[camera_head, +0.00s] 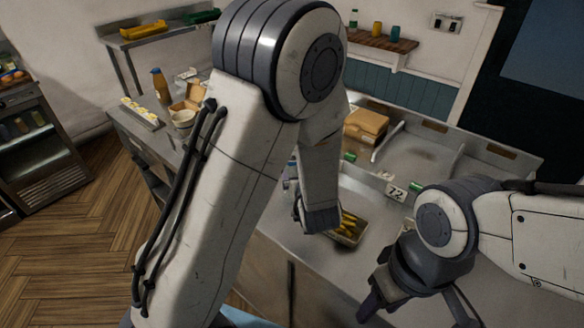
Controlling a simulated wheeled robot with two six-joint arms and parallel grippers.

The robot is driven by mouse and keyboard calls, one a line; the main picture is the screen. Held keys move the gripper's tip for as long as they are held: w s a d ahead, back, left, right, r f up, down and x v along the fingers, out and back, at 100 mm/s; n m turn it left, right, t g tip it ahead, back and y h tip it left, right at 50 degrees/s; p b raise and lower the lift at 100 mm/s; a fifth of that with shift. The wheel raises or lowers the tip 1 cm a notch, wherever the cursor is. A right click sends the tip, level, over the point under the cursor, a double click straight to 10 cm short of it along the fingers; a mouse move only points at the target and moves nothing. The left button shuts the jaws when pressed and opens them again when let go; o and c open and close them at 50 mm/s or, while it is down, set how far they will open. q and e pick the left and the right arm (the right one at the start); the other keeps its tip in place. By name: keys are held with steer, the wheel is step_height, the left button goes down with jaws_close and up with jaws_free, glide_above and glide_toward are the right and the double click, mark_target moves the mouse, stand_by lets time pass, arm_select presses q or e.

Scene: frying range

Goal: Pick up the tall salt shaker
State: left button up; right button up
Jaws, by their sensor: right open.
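I cannot make out the tall salt shaker for certain in the head view; my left arm hides much of the counter's middle. My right gripper (418,308) is at the lower right, its two dark fingers spread apart with nothing seen between them. It hangs over the front part of the steel counter (325,262). My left gripper (302,212) is low over the counter, beside a tray of yellow fries (348,228). Its fingers are mostly hidden, so its opening does not show.
A small sign reading 72 (395,191) stands near the steel bays. A brown carton (366,124) sits farther back. A wall shelf (383,42) holds small bottles.

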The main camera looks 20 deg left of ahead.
arm_select(q)
steer(key=shift+y, duration=0.4)
steer(key=w+a, duration=0.1)
steer(key=w+a+f, duration=0.1)
steer(key=w+a, duration=0.1)
steer(key=shift+w+a+f+p, duration=0.25)
steer(key=shift+w+a+p, duration=0.15)
steer(key=x, duration=0.1)
steer(key=p+x, duration=0.1)
steer(key=x, duration=0.1)
steer(key=p+x, duration=0.1)
steer(key=shift+w+a+r, duration=0.15)
steer(key=shift+w+a, duration=0.2)
steer(key=shift+w, duration=0.05)
steer(key=shift+w+a+f, duration=0.15)
steer(key=shift+w+f, duration=0.1)
steer(key=shift+w, duration=0.1)
jaws_close()
